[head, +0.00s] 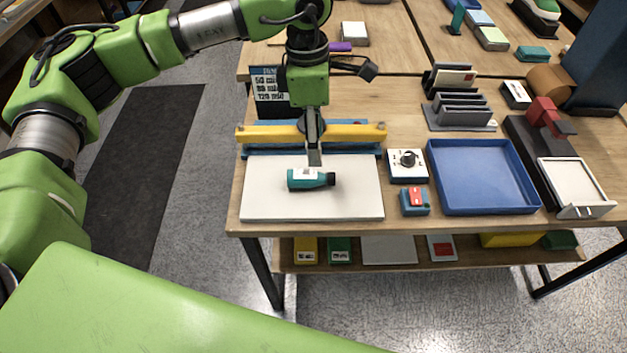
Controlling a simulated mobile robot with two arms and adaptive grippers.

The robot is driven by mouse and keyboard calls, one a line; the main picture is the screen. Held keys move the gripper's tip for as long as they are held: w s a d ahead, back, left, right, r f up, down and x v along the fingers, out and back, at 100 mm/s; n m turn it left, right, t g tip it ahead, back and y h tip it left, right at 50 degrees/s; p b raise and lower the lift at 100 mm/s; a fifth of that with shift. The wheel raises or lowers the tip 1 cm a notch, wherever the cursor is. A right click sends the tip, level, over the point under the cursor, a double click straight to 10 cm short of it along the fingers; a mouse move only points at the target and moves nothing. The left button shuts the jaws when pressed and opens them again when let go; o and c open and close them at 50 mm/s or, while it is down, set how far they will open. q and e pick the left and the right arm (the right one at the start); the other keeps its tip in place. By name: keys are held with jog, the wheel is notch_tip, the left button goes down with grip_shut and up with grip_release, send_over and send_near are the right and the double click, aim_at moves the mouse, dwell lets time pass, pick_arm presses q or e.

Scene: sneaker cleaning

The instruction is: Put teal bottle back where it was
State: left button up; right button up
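The teal bottle (312,181) lies on its side on a white board (270,205) near the table's front left. Its black cap points right and a pale label shows on its upper side. My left gripper (315,158) reaches down from above, its fingertips just over or at the bottle's far side. The fingers look like one narrow grey bar from this angle, so I cannot tell whether they are apart or touch the bottle. My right gripper is not in view.
A yellow bar (355,133) on a blue frame runs along the board's back edge, behind the gripper. Right of the board are a white dial box (407,170), a small teal-and-red device (415,202) and an empty blue tray (483,180). A grey rack (462,110) stands behind.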

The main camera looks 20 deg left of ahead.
pick_arm(q)
jog(key=w+a, duration=0.1)
jog(key=p, duration=0.2)
send_over(309, 172)
jog(key=shift+t+y, duration=0.3)
jog(key=shift+y, duration=0.1)
jog(key=f, duration=0.7)
jog(key=shift+w+a, duration=0.1)
jog(key=shift+a, duration=0.2)
jog(key=shift+d+f, duration=0.1)
jog(key=shift+f, duration=0.45)
jog(key=f+p, duration=0.1)
jog(key=f, duration=0.1)
jog(key=f+p, duration=0.1)
jog(key=f, duration=0.1)
jog(key=shift+s+d+f+p, duration=0.2)
jog(key=shift+p, duration=0.1)
jog(key=shift+f, duration=0.3)
jog(key=c, duration=1.4)
jog(key=shift+o, duration=0.2)
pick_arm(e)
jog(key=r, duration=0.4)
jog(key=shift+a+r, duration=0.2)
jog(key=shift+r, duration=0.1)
pick_arm(q)
jog(key=shift+r, duration=0.1)
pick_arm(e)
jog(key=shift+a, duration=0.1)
